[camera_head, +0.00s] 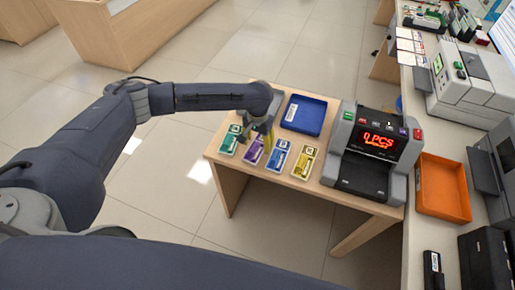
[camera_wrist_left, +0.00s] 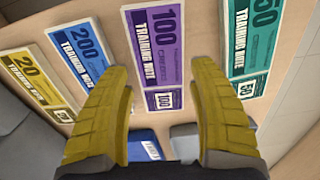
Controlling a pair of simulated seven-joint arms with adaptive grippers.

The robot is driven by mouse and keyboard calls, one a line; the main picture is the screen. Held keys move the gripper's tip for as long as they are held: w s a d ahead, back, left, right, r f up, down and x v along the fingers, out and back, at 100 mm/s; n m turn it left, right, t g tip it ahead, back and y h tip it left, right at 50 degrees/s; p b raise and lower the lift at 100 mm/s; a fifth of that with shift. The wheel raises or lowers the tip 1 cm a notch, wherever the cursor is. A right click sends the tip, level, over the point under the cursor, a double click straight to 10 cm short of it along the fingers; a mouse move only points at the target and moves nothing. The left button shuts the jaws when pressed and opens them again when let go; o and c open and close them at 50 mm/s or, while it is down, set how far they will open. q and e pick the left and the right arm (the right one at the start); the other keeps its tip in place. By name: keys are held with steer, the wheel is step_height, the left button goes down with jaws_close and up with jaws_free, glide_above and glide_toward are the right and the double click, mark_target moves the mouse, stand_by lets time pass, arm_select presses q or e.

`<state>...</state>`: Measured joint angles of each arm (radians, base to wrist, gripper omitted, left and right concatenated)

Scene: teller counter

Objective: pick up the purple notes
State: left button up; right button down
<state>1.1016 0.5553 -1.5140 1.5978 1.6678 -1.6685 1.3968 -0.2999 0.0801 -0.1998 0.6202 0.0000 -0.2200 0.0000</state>
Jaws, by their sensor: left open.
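The purple notes (camera_head: 253,149) lie on the small wooden table, between the green notes (camera_head: 230,139) and the blue notes (camera_head: 278,155). In the left wrist view the purple notes (camera_wrist_left: 157,50) are marked 100 and lie flat, beyond and between my fingertips. My left gripper (camera_head: 262,134) is above the purple notes, partly covering them in the head view. In the left wrist view its two yellow fingers (camera_wrist_left: 163,82) are wide apart with nothing between them. My right gripper is not in view.
Yellow notes (camera_head: 304,162) lie right of the blue ones. A blue tray (camera_head: 304,115) is behind the notes. A counting machine (camera_head: 371,150) stands close on the right, with an orange tray (camera_head: 443,188) beyond it. The table's left edge is close to the green notes.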

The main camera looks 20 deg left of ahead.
arm_select(q)
steer(key=shift+f, duration=1.3)
steer(key=shift+c, duration=0.4)
steer(key=c, duration=0.8)
